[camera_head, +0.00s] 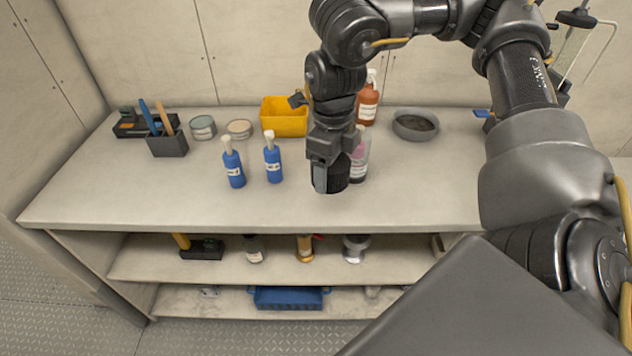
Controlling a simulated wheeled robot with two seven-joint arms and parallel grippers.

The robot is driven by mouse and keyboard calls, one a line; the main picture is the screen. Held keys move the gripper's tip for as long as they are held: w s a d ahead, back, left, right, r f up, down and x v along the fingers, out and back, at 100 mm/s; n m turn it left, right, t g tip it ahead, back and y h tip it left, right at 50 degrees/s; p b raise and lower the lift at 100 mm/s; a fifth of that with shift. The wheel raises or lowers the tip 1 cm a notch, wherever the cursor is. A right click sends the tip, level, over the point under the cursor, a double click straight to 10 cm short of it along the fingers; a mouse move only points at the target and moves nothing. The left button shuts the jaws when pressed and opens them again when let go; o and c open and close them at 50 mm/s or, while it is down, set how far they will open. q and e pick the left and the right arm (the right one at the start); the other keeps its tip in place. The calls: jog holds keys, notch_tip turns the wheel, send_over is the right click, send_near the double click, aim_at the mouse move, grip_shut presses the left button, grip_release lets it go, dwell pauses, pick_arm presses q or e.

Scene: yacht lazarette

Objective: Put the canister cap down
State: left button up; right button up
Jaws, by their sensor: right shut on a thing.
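My right gripper (326,176) hangs down over the front middle of the workbench (420,195). It is shut on a black round thing that looks like the canister cap (340,178). The fingers partly cover the cap. I cannot tell from this view how far it is above the bench top. A clear bottle with a pink part and a white label (361,160) stands just behind and right of the gripper, partly hidden by it. My left gripper is not in view.
Two blue bottles (233,168) stand left of the gripper. Behind are a yellow bin (284,118), tins (202,127), a tool holder (167,144), an orange bottle (367,104) and a grey bowl (415,125). The bench front and right are clear. Shelves below hold several items.

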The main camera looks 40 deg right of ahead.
jog(key=w+d+f, duration=0.2)
jog(key=w+f, duration=0.1)
jog(key=w, duration=0.1)
jog(key=w+d+f, duration=0.2)
jog(key=w+f, duration=0.1)
jog(key=w, duration=0.1)
jog(key=w+d+f, duration=0.2)
jog(key=w+f, duration=0.1)
jog(key=w, duration=0.1)
jog(key=shift+w+f+p, duration=0.1)
jog(key=shift+f+p, duration=0.1)
jog(key=shift+p, duration=0.15)
jog(key=shift+w+f, duration=0.15)
jog(key=shift+f, duration=0.35)
notch_tip(320, 180, down, 2)
jog(key=shift+f+p, duration=0.1)
jog(key=shift+p, duration=0.35)
jog(key=shift+f, duration=0.2)
jog(key=shift+f, duration=0.1)
